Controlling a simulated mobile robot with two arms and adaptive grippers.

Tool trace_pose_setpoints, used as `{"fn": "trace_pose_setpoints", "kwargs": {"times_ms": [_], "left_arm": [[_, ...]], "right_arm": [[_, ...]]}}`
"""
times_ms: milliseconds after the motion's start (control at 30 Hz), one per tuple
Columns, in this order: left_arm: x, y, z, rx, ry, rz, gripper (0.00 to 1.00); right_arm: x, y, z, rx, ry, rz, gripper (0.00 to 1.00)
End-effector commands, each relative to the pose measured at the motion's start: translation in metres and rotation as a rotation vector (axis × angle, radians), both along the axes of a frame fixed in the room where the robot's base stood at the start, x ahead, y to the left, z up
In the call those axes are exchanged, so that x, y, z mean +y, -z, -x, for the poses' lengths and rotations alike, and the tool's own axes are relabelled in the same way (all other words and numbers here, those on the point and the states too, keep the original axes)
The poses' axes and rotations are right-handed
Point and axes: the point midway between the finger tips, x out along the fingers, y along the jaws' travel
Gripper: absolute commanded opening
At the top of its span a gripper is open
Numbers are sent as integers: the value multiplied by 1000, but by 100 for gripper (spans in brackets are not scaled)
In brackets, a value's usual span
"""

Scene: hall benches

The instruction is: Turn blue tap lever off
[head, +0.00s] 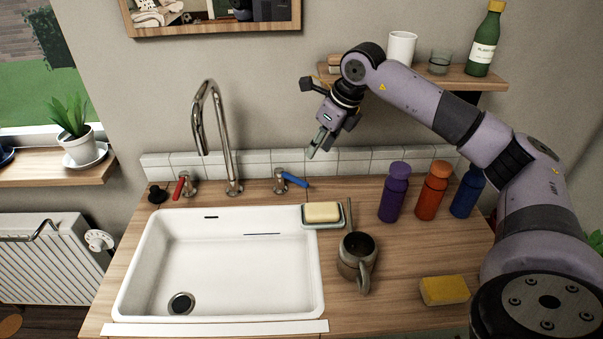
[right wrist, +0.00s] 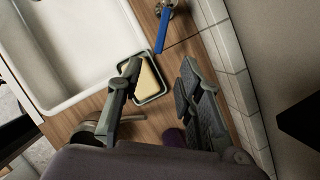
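The blue tap lever (head: 295,180) sits on a metal valve at the back of the counter, right of the tall curved spout (head: 228,140). It points to the right and slightly toward me. My right gripper (head: 314,150) is above and slightly right of the lever, apart from it, fingers pointing down. In the right wrist view its fingers (right wrist: 160,65) are spread with nothing between the tips, and the blue lever (right wrist: 163,30) lies beyond them. I see no water stream under the spout. My left gripper is not in view.
A red lever (head: 179,187) is left of the spout. A soap dish (head: 308,225), a mug (head: 357,262) and several bottles, including a purple one (head: 394,195), stand right of the white sink (head: 225,262). A shelf (head: 460,80) is behind my right arm.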

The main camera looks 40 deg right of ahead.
Motion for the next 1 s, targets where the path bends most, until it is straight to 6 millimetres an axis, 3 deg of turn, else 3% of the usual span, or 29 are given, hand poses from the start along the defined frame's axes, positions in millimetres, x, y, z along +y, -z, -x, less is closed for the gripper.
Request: {"fn": "trace_pose_setpoints", "kwargs": {"times_ms": [500,700,1000], "left_arm": [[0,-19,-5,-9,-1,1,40],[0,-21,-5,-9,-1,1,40],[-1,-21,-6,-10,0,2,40]], "right_arm": [[14,99,-38,3,1,0,33],[16,118,-46,2,1,0,33],[16,123,-48,0,0,1,33]]}}
